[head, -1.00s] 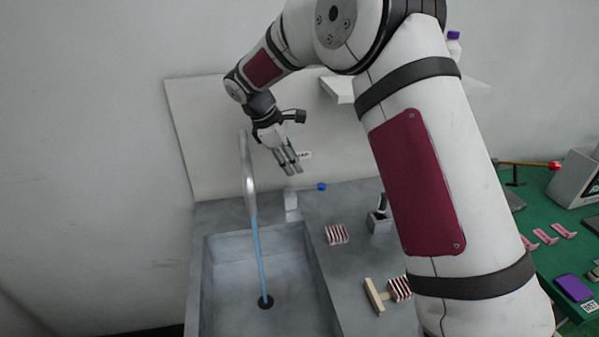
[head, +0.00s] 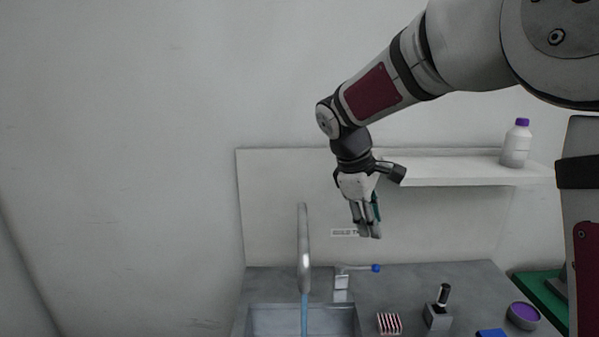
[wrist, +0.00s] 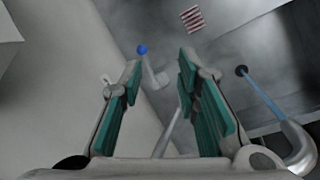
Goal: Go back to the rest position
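My gripper (head: 368,236) hangs in the air above the counter, fingers pointing down, close to the back panel. In the wrist view my gripper (wrist: 160,65) shows two teal-padded fingers standing apart with nothing held between them. Below it is the tap's lever with a blue tip (head: 376,268), apart from the fingers; the blue tip also shows in the wrist view (wrist: 142,50). The grey tap (head: 304,240) stands to the left, with a blue stream of water (head: 304,315) under its spout.
A white shelf (head: 450,168) with a purple-capped bottle (head: 516,145) is behind and right of my gripper. On the counter (head: 400,285) are a striped block (head: 389,323), a black-handled fixture (head: 438,310) and a purple-topped bowl (head: 523,315). The wall area at left is free.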

